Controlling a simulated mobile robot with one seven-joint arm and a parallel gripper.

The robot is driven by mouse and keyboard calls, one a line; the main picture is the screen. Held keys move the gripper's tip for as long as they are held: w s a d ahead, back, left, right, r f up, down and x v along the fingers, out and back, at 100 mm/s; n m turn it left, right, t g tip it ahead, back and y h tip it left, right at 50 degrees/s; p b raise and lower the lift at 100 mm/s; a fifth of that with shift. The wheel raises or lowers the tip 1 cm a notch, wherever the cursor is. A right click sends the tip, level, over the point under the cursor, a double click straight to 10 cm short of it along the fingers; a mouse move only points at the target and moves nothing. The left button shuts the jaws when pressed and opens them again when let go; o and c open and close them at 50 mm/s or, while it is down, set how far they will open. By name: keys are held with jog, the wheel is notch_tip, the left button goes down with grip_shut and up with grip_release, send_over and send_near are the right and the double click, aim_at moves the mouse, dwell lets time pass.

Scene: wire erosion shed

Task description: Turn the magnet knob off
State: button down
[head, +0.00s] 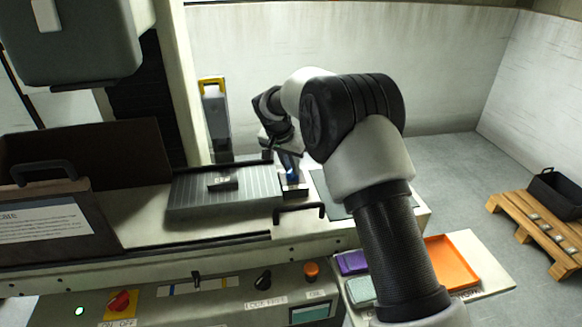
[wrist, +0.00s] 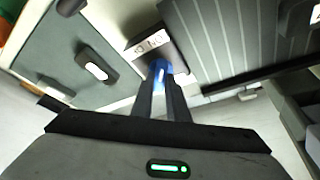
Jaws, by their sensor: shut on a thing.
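The blue magnet knob (wrist: 159,70) sits on a small pale block with dark lettering (wrist: 150,45), beside the grey ribbed plate (wrist: 205,40). The lettering is too small to read surely. My gripper (wrist: 160,84) is shut on the knob, one finger on each side. In the head view, my gripper (head: 289,160) reaches down to the labelled block at the right end of the ribbed plate (head: 190,202). Only a bit of blue shows there. The fingers hide part of the knob, and I cannot tell its turn angle.
A dark block (head: 222,184) lies on the ribbed plate. A black handle (head: 300,209) stands in front of the knob. The front panel has a red switch (head: 120,302) and an orange button (head: 311,269). Purple (head: 352,262) and orange (head: 455,262) trays lie at the right.

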jog(key=n+y, duration=0.1)
jog(key=n, duration=0.2)
jog(key=shift+d+b, duration=0.2)
jog(key=shift+b, duration=0.1)
jog(key=n+y, duration=0.1)
jog(key=n, duration=0.1)
jog(key=n+y+p, duration=0.1)
jog(key=n, duration=0.1)
jog(key=shift+d+r+n, duration=0.15)
jog(key=shift+d+n, duration=0.05)
jog(key=shift+n, duration=0.2)
jog(key=n+p, duration=0.1)
jog(key=n, duration=0.1)
jog(key=n+y+p, duration=0.1)
jog(key=n, duration=0.1)
jog(key=shift+w+g+y, duration=0.1)
jog(key=shift+g+y, duration=0.2)
jog(key=shift+w+d+n+g+y+p, duration=0.1)
jog(key=shift+n+g+y+p, duration=0.2)
jog(key=shift+n, duration=0.95)
jog(key=shift+n+g+y+p, duration=0.3)
jog(key=shift+n, duration=0.95)
jog(key=c, duration=1.7)
grip_release()
jog(key=v, duration=1.7)
jog(key=shift+w+r, duration=0.15)
